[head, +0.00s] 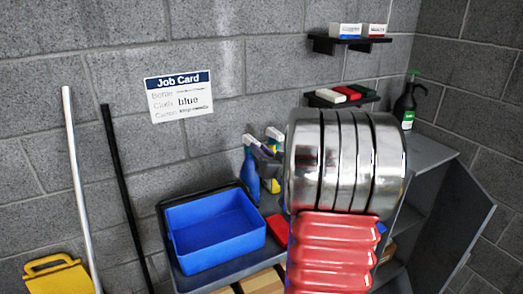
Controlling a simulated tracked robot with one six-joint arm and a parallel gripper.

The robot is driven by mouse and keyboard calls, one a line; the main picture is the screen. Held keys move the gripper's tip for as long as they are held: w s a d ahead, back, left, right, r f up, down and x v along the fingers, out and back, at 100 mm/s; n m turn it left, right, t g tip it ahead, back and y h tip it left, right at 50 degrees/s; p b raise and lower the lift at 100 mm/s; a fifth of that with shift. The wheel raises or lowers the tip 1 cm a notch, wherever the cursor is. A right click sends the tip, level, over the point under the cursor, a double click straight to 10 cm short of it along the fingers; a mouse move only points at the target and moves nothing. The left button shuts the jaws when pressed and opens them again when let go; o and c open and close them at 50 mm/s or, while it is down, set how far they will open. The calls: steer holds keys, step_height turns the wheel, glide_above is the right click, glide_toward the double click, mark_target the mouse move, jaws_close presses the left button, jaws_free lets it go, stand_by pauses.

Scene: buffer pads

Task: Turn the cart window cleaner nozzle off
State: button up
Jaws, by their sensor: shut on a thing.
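A blue spray bottle (251,175) with a pale spray head stands upright just right of the blue tub. Its label cannot be read. A yellow-and-blue spray bottle (274,184) with a white and yellow head stands close behind it, partly hidden. My gripper (258,152) shows as a small dark grey shape between these two bottles. It is shut at the blue bottle's upper part, near its spray head; the exact contact and the nozzle's setting cannot be made out. My silver and red arm covers much of the view right of the bottles.
A blue tub (196,250) sits on the cart (198,284), with a red cloth (276,227) and cardboard boxes (262,281) nearby. Wall shelves (340,100), two poles and a yellow bucket stand around. A job card (179,97) reads "blue".

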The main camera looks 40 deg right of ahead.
steer(key=n, duration=0.4)
steer(key=shift+f+n, duration=0.15)
steer(key=shift+n, duration=0.15)
steer(key=o, duration=0.6)
steer(key=v, duration=0.7)
stand_by(0.4)
steer(key=shift+w, duration=0.1)
stand_by(0.4)
